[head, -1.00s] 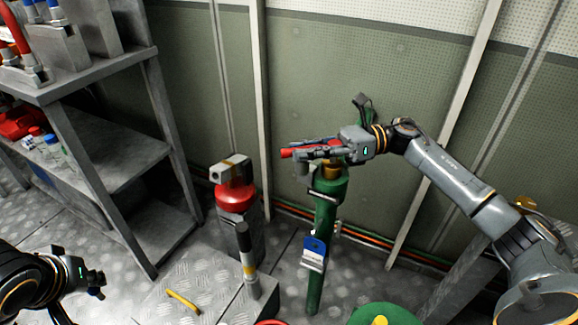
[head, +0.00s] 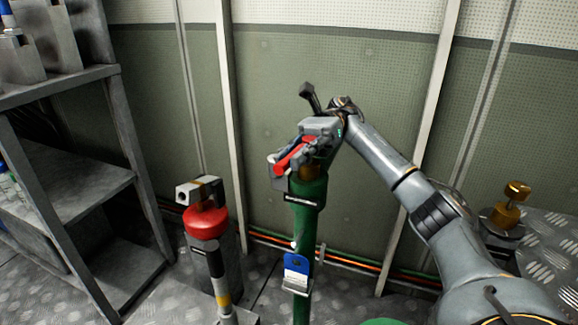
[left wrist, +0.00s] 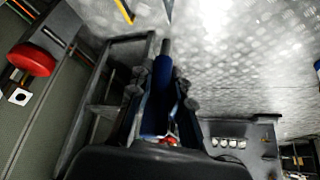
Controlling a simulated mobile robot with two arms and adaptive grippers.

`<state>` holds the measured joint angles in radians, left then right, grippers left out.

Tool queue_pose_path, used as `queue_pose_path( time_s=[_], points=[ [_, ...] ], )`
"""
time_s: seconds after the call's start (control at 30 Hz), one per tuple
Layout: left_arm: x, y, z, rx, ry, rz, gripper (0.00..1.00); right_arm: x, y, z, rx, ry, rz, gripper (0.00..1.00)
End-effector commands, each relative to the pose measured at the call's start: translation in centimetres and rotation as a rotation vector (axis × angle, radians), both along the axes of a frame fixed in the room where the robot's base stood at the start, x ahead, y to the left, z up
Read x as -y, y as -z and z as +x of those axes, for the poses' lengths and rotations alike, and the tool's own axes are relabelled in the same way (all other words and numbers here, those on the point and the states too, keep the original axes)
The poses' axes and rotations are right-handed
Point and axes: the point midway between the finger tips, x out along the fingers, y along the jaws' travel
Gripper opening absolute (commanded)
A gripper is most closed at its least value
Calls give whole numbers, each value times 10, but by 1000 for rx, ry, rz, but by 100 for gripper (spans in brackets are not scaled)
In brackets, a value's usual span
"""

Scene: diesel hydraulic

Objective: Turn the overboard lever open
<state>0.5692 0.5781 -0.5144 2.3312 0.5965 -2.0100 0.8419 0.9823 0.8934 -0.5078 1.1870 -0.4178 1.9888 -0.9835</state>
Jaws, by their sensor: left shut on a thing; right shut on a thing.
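The overboard lever has a red handle (head: 290,158) on top of a green upright pipe (head: 307,205) with a brass-coloured neck. My right gripper (head: 284,164) is shut on this red handle, which points toward the lower left of the head view. The fingers partly cover the handle. My left gripper (left wrist: 163,85) shows only in the left wrist view, its fingers closed around a dark blue long thing (left wrist: 163,100). What that blue thing is, I cannot tell. A blue tag (head: 297,264) hangs on the green pipe below the lever.
A red-topped fitting (head: 206,221) with a grey block stands left of the pipe. A striped black, yellow and grey post (head: 219,285) rises before it. A grey shelf (head: 70,205) stands at left. A brass valve (head: 511,205) is at right. The wall is close behind the pipe.

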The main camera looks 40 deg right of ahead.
Motion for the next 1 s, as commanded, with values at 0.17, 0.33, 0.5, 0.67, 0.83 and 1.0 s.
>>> queue_pose_path(
  time_s=[0.17,0.33,0.5,0.67,0.83,1.0],
  points=[
    [0,5,0,0,0,0,0,1,1,-2,0,-25,-1,0],
    [0,5,0,0,0,0,0,1,0,-2,-1,-30,-1,0],
    [0,5,0,0,0,0,0,1,0,-2,0,-28,1,0],
    [0,5,0,0,0,0,0,1,0,-2,0,-27,0,39],
    [0,5,0,0,0,0,0,1,0,-2,0,-27,0,40],
    [0,5,0,0,0,0,0,1,-2,-2,1,-26,1,40]
  ],
)
